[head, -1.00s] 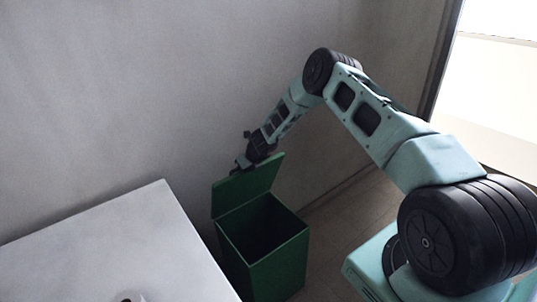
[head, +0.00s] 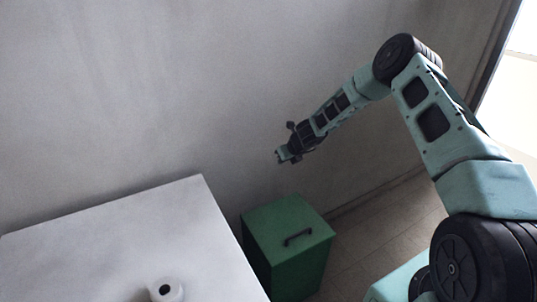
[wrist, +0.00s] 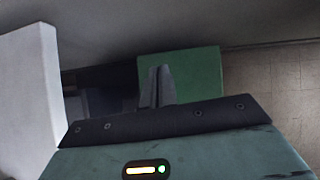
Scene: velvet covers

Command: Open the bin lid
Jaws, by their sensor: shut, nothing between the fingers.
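The green bin (head: 300,270) stands on the floor beside the white table. Its green lid (head: 280,222) lies flat and closed on top, with a dark handle (head: 298,238) near the front edge. In the wrist view the green lid (wrist: 200,78) shows beyond my fingers. My gripper (head: 281,156) is in the air above the back of the bin, near the wall, apart from the lid. In the wrist view my gripper (wrist: 158,75) has its fingers together with nothing between them.
A white table (head: 120,235) stands left of the bin, close to it. A small white round object with a dark hole (head: 166,290) sits on the table. The grey wall (head: 150,90) is behind. Wooden floor (head: 380,225) is open to the right of the bin.

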